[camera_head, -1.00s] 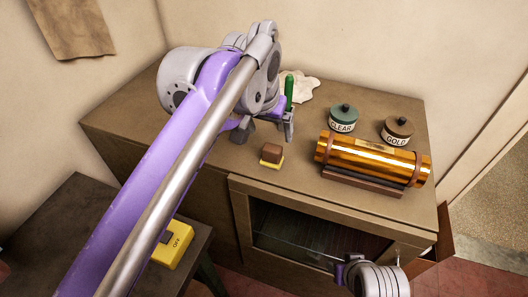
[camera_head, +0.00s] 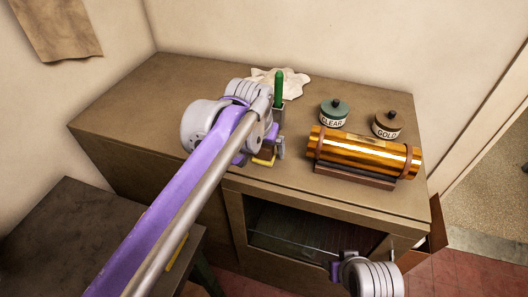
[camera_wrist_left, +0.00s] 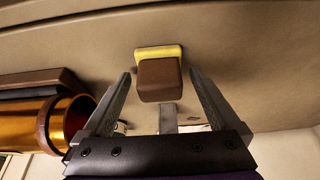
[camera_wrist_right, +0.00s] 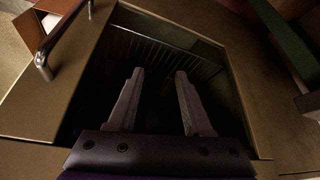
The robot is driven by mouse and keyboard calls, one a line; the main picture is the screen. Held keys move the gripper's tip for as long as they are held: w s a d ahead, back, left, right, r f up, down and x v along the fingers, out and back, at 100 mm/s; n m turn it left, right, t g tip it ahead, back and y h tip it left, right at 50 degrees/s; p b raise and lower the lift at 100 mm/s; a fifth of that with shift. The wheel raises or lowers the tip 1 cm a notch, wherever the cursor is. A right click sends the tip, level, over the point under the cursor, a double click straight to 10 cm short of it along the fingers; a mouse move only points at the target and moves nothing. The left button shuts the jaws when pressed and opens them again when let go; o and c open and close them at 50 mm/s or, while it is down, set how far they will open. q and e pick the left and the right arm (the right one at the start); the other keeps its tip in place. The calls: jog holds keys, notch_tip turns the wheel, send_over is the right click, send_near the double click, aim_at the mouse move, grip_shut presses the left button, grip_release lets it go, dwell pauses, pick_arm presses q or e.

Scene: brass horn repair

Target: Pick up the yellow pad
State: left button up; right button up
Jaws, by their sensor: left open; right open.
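The yellow pad (camera_wrist_left: 145,53) has a brown block (camera_wrist_left: 160,82) as its upper part and sits on the brown cabinet top. In the head view only a yellow edge of the pad (camera_head: 264,161) shows, as my left gripper covers much of it. My left gripper (camera_wrist_left: 159,72) is open, with its fingertips on either side of the brown block in the left wrist view. I see no clear contact. My right gripper (camera_wrist_right: 160,74) is open and empty in front of the cabinet's dark glazed opening (camera_wrist_right: 160,45).
An amber brass cylinder (camera_head: 360,152) on a brown cradle lies right of the pad. A CLEAR jar (camera_head: 333,113) and a GOLD jar (camera_head: 387,125) stand behind it. A green-handled tool (camera_head: 278,88) and a crumpled cloth (camera_head: 290,80) are behind my left gripper. The cabinet top's left part is clear.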

pick_arm(q)
jog(key=c, duration=1.3)
notch_tip(320, 180, up, 10)
jog(key=shift+r+p, duration=0.1)
jog(key=shift+p, duration=0.4)
jog(key=o, duration=0.6)
jog(key=c, duration=0.4)
jog(key=shift+c, duration=0.2)
